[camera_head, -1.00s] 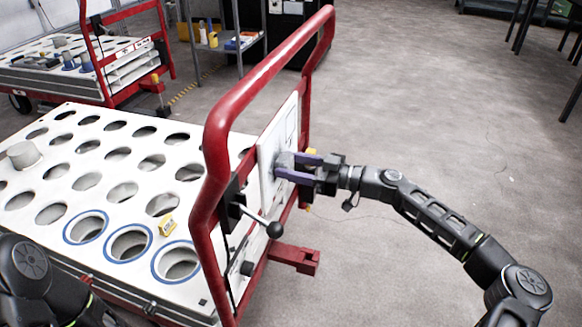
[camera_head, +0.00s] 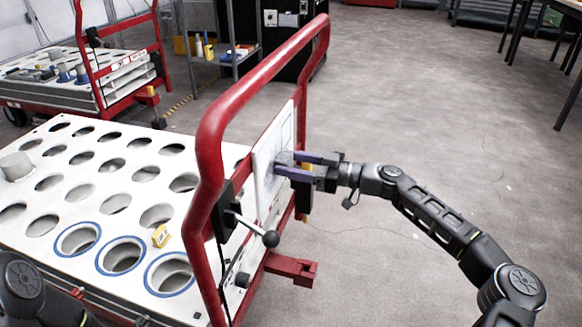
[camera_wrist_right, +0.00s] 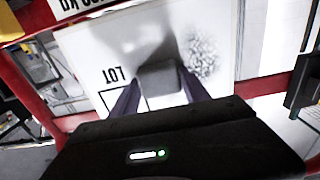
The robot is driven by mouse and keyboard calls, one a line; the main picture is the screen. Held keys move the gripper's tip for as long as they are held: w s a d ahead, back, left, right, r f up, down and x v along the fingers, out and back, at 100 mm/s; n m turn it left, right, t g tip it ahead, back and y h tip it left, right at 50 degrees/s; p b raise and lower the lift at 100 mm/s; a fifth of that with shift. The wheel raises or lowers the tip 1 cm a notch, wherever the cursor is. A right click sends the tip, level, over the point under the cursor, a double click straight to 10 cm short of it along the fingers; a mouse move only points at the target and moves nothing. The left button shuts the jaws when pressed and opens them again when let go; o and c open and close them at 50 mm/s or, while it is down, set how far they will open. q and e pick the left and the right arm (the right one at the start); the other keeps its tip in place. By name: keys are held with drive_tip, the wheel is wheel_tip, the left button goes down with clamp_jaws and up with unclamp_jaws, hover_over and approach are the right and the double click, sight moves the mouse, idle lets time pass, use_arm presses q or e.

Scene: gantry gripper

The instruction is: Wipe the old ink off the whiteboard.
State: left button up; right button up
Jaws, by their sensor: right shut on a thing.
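The whiteboard (camera_head: 265,190) is a white panel upright on the red frame of the cart; it fills much of the right wrist view (camera_wrist_right: 100,55). My right gripper (camera_head: 284,163) is at the board's face, shut on a dark grey eraser block (camera_wrist_right: 162,80). The block seems to lie against the board, though contact is hard to tell. A speckled patch of dark ink (camera_wrist_right: 201,57) shows just right of the block in the wrist view. Printed letters and a black box outline are left of and below it. My left gripper is out of view.
The red handle frame (camera_head: 212,150) rises around the board. The cart's white top (camera_head: 100,165) has several round holes and a small yellow block (camera_head: 160,236). Floor to the right is clear.

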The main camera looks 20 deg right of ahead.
sight(268, 174)
drive_tip(key=shift+a+r, duration=0.2)
drive_tip(key=shift+r, duration=0.15)
drive_tip(key=shift+s, duration=0.1)
drive_tip(key=shift+s+a+f+b, duration=0.15)
drive_tip(key=shift+s+a+b, duration=0.4)
drive_tip(key=shift+s, duration=0.25)
drive_tip(key=shift+s+a, duration=0.25)
drive_tip(key=shift+s, duration=0.25)
drive_tip(key=shift+s, duration=0.1)
drive_tip(key=shift+s+a+b, duration=0.35)
drive_tip(key=shift+s+b, duration=0.15)
drive_tip(key=shift+s, duration=0.05)
drive_tip(key=shift+s+a, duration=0.3)
drive_tip(key=shift+s, duration=0.35)
